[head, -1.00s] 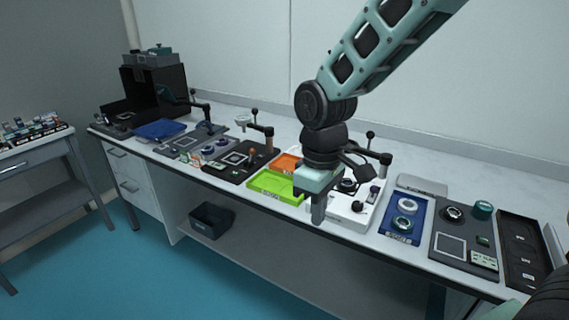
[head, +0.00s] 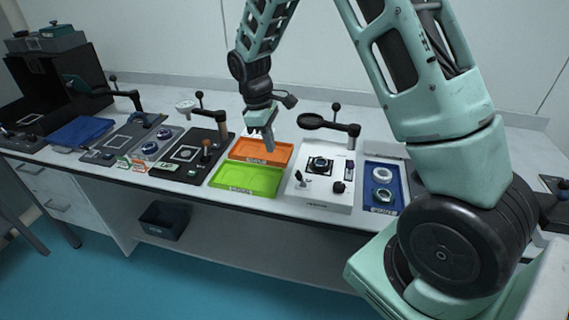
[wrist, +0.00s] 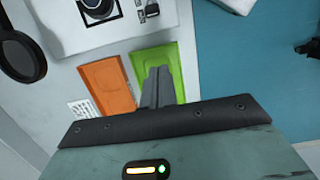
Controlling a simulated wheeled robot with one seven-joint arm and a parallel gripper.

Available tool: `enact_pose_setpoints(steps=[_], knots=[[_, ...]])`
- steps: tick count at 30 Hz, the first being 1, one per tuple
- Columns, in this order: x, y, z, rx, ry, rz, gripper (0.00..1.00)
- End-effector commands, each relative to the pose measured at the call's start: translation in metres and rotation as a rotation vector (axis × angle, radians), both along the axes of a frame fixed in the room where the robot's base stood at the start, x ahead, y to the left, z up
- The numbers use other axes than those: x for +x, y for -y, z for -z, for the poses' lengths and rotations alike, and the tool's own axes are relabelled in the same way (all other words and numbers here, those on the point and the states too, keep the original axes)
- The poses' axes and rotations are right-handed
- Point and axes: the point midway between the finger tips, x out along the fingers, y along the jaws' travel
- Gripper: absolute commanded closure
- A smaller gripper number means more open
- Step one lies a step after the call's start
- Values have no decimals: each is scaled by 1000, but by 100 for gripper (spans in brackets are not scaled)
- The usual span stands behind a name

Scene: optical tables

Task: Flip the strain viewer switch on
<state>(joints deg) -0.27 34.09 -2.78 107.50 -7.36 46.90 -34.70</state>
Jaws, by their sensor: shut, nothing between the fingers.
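My gripper (head: 268,143) is shut and empty, its fingers pointing down above the orange and green trays. In the wrist view the closed fingers (wrist: 155,86) show in front of the green tray. A white instrument (head: 318,196) with a round dark lens on an arm, a black knob and a small slider-like control (head: 349,169) stands right of the trays. I cannot read the labels, so which one is the strain viewer is unclear.
The orange tray (head: 262,150) and green tray (head: 244,180) look empty. A blue tray (head: 381,205) with round parts lies right of the white instrument. Raised lens arms stand above the bench.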

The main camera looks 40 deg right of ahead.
Motion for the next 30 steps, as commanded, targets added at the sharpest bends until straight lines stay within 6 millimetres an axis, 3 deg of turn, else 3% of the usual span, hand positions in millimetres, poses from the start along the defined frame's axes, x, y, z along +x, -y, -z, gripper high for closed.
enact_pose_setpoints(steps=[5, 18, 21, 30], knots=[[-3, 1, 14, 0, -4, 0, 100], [-16, 11, 98, 0, -5, 1, 100], [-26, 21, 85, -1, 0, 4, 100], [-42, 32, 77, 0, 1, 1, 100]])
